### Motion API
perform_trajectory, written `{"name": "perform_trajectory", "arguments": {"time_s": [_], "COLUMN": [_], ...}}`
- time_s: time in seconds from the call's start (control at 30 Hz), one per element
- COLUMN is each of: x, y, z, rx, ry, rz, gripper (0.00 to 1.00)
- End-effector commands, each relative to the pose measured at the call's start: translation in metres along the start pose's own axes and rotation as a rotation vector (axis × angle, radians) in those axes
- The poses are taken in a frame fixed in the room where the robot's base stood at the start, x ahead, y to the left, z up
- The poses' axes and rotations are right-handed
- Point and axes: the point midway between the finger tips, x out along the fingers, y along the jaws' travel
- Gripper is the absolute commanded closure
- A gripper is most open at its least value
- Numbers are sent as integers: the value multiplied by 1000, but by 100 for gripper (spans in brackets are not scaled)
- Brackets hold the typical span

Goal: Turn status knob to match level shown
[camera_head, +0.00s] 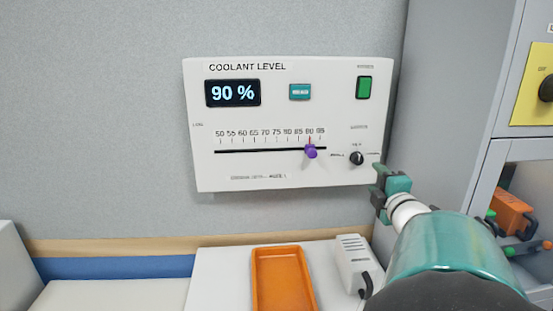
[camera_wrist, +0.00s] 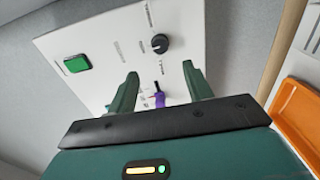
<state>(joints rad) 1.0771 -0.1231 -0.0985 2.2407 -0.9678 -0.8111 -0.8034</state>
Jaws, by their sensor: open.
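A white COOLANT LEVEL panel (camera_head: 225,168) is on the grey wall. Its display (camera_head: 233,93) reads 90 %. The small black status knob (camera_head: 357,158) is at the panel's lower right, with labels around it too small to read surely. In the wrist view the knob (camera_wrist: 160,44) has a light pointer mark and lies beyond the fingertips. A purple slider (camera_head: 310,151) sits near the right end of the printed scale. My gripper (camera_head: 377,180) is open and empty, just right of and below the knob. In the wrist view its fingers (camera_wrist: 158,80) are apart, with the purple slider (camera_wrist: 160,97) seen between them.
A green switch (camera_head: 364,87) and a teal label (camera_head: 300,92) are on the panel. Below, an orange tray (camera_head: 257,279) and a white device (camera_head: 352,262) stand on a white surface. A grey cabinet (camera_head: 448,100) with a yellow plate is close on the right.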

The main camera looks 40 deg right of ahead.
Motion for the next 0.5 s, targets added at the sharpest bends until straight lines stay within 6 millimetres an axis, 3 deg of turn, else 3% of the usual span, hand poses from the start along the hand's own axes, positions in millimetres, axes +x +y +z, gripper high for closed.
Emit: {"name": "perform_trajectory", "arguments": {"time_s": [0.3,0.5], "x": [65,96], "y": [-1,0], "z": [-1,0], "rx": [2,3], "ry": [2,0], "rz": [-1,-1], "gripper": [50,50]}}
